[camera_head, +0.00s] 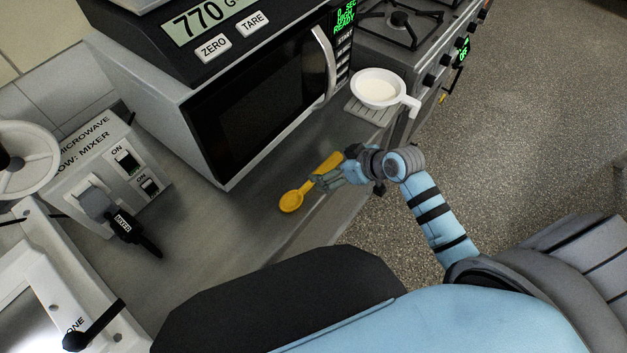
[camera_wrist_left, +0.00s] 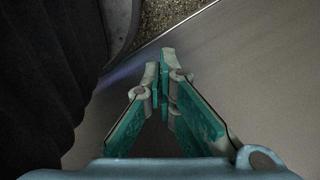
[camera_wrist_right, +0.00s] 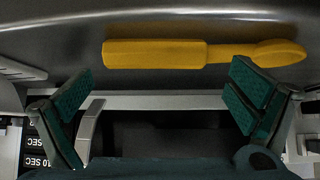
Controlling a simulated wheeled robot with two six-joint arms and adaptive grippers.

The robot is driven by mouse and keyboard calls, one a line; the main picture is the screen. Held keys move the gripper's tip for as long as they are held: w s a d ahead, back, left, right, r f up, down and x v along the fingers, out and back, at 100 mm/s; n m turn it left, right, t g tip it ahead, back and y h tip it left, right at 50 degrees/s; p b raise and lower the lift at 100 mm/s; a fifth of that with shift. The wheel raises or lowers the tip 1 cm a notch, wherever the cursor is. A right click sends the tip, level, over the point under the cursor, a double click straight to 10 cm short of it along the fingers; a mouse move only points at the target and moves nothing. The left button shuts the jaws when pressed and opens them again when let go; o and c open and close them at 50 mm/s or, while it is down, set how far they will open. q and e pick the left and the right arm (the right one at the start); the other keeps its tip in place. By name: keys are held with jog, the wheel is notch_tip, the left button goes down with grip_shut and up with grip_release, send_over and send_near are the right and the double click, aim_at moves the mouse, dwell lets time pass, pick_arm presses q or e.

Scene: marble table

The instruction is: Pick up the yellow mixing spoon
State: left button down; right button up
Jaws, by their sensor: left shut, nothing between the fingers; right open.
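The yellow mixing spoon (camera_head: 291,201) lies on the grey counter in front of the microwave. Its handle points toward the right arm and its round bowl is at the lower left. My right gripper (camera_head: 328,181) is open over the spoon's middle, hiding part of it. In the right wrist view the whole spoon (camera_wrist_right: 155,53) lies across the picture, beyond the two spread fingertips (camera_wrist_right: 162,76), with nothing held. My left gripper (camera_wrist_left: 165,65) is shut and empty above a bare grey surface in the left wrist view; it is outside the head view.
The microwave (camera_head: 262,120) stands right behind the spoon, with a scale (camera_head: 205,35) on top. A white pan (camera_head: 376,88) of white contents sits on a small ledge beside the stove (camera_head: 400,30). A mixer switch box (camera_head: 110,170) stands at left. The counter's front edge is close.

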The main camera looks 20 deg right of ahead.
jog(key=shift+x, duration=1.1)
jog(key=shift+s, duration=0.1)
jog(key=c, duration=1)
notch_tip(320, 180, up, 20)
jog(key=p, duration=0.4)
jog(key=shift+r, duration=0.1)
